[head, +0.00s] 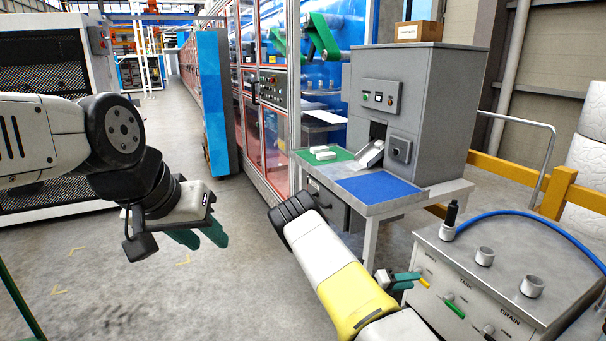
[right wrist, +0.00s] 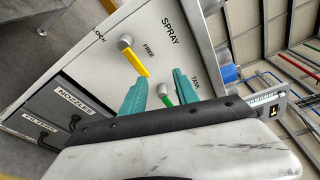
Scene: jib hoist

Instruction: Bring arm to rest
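My left gripper (head: 204,236) hangs at the left of the head view, over bare floor. Its two green fingers are a little apart with nothing between them. Whether the fingers touch the panel or a lever I cannot tell.
A grey machine (head: 420,115) stands on a bench with a blue mat (head: 375,188) behind my right arm. A blue hose (head: 535,218) runs over the cabinet top. Drawers marked nozzles (right wrist: 78,100) and filters sit beside the levers. Floor at left-centre is clear.

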